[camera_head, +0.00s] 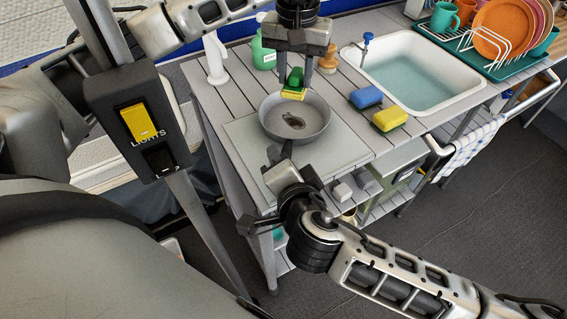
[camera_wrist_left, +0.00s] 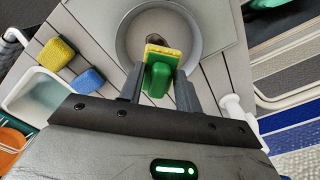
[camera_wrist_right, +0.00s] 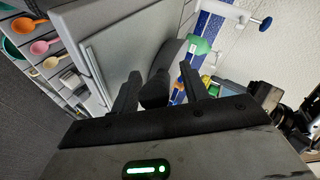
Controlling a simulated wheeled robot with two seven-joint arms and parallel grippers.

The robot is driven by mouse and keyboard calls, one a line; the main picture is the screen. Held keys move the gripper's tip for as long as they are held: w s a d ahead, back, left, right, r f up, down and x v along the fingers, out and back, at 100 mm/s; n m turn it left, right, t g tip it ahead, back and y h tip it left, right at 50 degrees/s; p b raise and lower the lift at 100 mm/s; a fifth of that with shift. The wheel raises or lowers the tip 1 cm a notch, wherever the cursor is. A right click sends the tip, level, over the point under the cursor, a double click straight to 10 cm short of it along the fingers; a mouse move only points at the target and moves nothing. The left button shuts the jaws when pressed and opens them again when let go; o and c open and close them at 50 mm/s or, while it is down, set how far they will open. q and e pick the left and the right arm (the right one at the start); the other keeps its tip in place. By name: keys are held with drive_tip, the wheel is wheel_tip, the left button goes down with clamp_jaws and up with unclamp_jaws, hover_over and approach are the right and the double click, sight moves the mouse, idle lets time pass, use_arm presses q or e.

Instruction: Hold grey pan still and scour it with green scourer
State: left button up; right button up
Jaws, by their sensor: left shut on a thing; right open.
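The grey pan (camera_head: 272,126) sits on a flat grey board on the counter, with a dark patch inside it. My left gripper (camera_head: 294,77) is shut on the green scourer (camera_head: 294,84), which has a yellow face, and holds it over the far part of the pan. The scourer (camera_wrist_left: 158,76) is between the fingers in the left wrist view; contact with the pan cannot be told. My right gripper (camera_head: 279,157) is open at the pan's near side. In the right wrist view the dark pan handle (camera_wrist_right: 155,90) shows between its fingers.
A green bottle (camera_head: 263,55) stands behind. Bare slats lie between pan and sponges.

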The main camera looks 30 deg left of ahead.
clamp_jaws()
use_arm(q)
drive_tip(key=shift+f, duration=0.1)
hover_over(285, 122)
drive_tip(key=shift+f, duration=3.45)
